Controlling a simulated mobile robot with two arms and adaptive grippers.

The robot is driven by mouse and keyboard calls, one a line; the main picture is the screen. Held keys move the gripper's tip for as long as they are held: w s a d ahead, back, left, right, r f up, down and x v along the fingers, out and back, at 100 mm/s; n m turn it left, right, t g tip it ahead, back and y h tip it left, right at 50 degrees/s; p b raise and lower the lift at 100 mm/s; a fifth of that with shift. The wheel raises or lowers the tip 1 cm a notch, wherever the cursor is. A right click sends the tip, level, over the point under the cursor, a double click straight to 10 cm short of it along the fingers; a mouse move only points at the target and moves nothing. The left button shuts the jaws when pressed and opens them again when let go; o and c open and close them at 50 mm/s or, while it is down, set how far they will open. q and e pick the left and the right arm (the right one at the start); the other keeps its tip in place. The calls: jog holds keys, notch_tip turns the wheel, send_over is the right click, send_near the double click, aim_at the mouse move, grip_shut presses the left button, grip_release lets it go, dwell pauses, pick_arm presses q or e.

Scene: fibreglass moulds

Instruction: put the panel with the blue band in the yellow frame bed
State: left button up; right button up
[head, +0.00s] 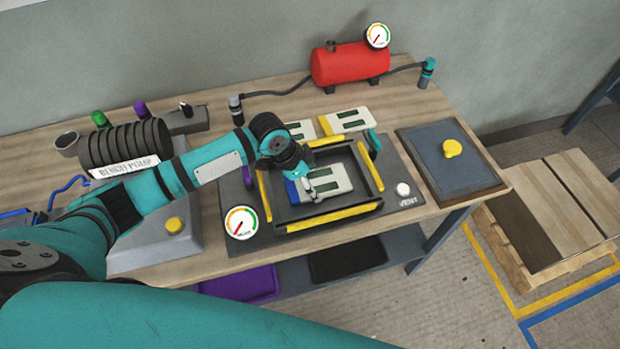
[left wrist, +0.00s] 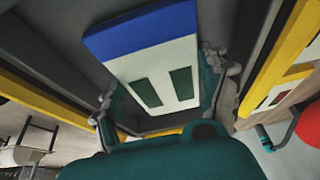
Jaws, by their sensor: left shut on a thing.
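The panel with the blue band (head: 335,180) is white with two dark green rectangles, and its blue end points left. My left gripper (head: 308,188) is shut on it from above. In the left wrist view the panel (left wrist: 155,62) shows between the two fingers (left wrist: 165,95), its blue band across the far end. The yellow frame bed (head: 333,217) is a dark square recess with yellow bars along its sides. The panel is within the bed's outline; I cannot tell whether it touches the bed floor. My right gripper is not in view.
A panel with a yellow band (head: 348,120) lies behind the bed, beside another partly hidden panel (head: 300,130). A gauge (head: 240,222) and a white vent knob (head: 403,189) flank the bed. A blue-grey plate with a yellow knob (head: 451,149) lies right. A red tank (head: 350,65) stands behind.

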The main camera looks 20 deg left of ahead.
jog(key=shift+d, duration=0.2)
pick_arm(q)
jog(key=o, duration=1.2)
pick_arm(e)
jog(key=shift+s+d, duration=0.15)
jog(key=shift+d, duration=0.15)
pick_arm(q)
jog(key=b+v, duration=0.1)
jog(key=v, duration=1.1)
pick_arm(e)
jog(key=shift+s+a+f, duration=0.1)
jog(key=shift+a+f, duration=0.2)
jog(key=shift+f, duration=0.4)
pick_arm(q)
jog(key=shift+d, duration=0.1)
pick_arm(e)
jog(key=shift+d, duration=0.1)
